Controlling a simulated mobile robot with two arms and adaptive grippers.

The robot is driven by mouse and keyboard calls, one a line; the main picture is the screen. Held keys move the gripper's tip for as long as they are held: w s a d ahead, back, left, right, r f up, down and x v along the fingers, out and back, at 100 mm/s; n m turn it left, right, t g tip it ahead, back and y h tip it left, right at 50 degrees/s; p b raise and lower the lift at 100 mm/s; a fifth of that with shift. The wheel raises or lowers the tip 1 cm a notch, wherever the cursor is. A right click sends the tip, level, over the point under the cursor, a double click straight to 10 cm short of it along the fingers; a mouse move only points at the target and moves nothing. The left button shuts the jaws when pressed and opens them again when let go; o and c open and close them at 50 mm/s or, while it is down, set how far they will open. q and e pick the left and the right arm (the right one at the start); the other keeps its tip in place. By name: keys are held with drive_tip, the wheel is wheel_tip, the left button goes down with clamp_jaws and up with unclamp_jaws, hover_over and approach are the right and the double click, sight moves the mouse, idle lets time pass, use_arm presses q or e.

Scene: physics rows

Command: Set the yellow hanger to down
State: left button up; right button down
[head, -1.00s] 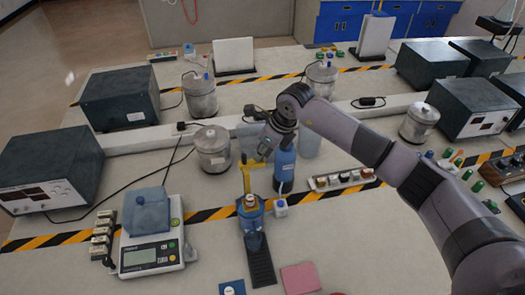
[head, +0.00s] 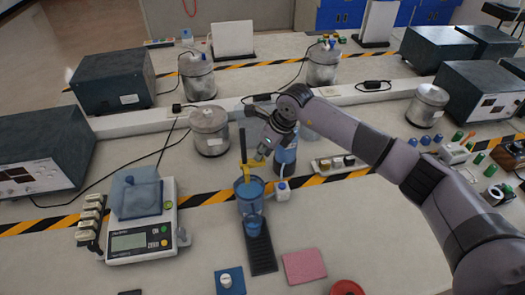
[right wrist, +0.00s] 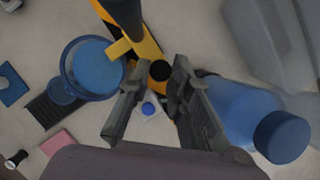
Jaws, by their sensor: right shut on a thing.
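The yellow hanger (head: 243,150) stands upright behind a blue cup (head: 250,193) near the middle of the head view. In the right wrist view the hanger (right wrist: 150,45) shows a yellow body, a dark end and a short side arm reaching over the cup's rim (right wrist: 92,70). My right gripper (head: 262,152) is at the hanger's right side. In the right wrist view its fingers (right wrist: 157,75) close around a yellow part with a round black spot. The fingers hide part of the contact. My left gripper is not in view.
A blue bottle (head: 285,162) stands close to the right of my gripper, with a small white bottle (head: 283,191) in front. A scale (head: 143,238) is at left and a metal canister (head: 210,128) behind. A pink pad (head: 304,266) lies in front right.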

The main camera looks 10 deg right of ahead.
drive_tip(key=shift+s+f, duration=0.15)
drive_tip(key=shift+f, duration=0.15)
drive_tip(key=c, duration=1.8)
unclamp_jaws()
drive_tip(key=o, duration=0.3)
drive_tip(key=shift+w, duration=0.2)
drive_tip(key=shift+o, duration=0.2)
drive_tip(key=shift+r, duration=0.1)
drive_tip(key=shift+r, duration=0.2)
drive_tip(key=v, duration=1.1)
drive_tip(key=shift+r, duration=0.3)
drive_tip(key=shift+s+d+f, duration=0.1)
drive_tip(key=shift+s, duration=0.05)
